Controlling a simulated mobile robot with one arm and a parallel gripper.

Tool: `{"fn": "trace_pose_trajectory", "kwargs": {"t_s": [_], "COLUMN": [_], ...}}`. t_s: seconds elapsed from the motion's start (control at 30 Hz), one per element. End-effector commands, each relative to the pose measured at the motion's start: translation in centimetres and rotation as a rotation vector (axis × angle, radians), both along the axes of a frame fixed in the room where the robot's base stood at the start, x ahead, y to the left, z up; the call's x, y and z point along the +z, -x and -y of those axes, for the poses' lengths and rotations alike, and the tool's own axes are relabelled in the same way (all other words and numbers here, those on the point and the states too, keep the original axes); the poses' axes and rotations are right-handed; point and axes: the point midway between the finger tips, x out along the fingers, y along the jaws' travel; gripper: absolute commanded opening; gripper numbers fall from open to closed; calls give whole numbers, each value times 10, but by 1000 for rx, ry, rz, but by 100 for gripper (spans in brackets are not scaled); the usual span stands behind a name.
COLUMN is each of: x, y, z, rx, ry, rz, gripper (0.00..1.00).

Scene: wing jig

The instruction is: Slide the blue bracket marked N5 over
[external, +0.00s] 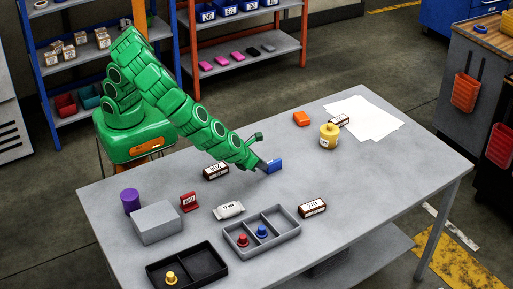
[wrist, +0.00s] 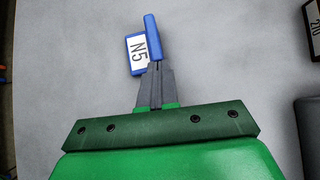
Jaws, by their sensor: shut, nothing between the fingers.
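The blue bracket marked N5 (external: 275,166) stands on the grey table, near its middle. In the wrist view the bracket (wrist: 152,27) shows its upright blue plate edge-on and its white N5 label to the left, facing up. My gripper (external: 263,167) is low over the table just left of the bracket. In the wrist view my gripper (wrist: 155,68) is shut, with its fingertips right at the near end of the bracket's upright plate. The fingers cover part of the bracket's near side. I cannot tell for sure whether they touch it.
A dark labelled box (external: 215,171) lies left of my gripper, and another box marked 210 (external: 312,208) lies in front. A yellow container (external: 329,136) and an orange block (external: 301,118) stand behind. The table right of the bracket is clear.

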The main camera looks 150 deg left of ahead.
Motion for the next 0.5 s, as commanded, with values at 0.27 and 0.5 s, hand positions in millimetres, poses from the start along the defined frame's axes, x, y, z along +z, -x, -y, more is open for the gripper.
{"fn": "trace_pose_trajectory", "kwargs": {"t_s": [0.27,0.5], "x": [0,0], "y": [2,1], "z": [-38,-69], "rx": [4,2], "ry": [1,1], "rz": [-1,-1], "gripper": [0,0]}}
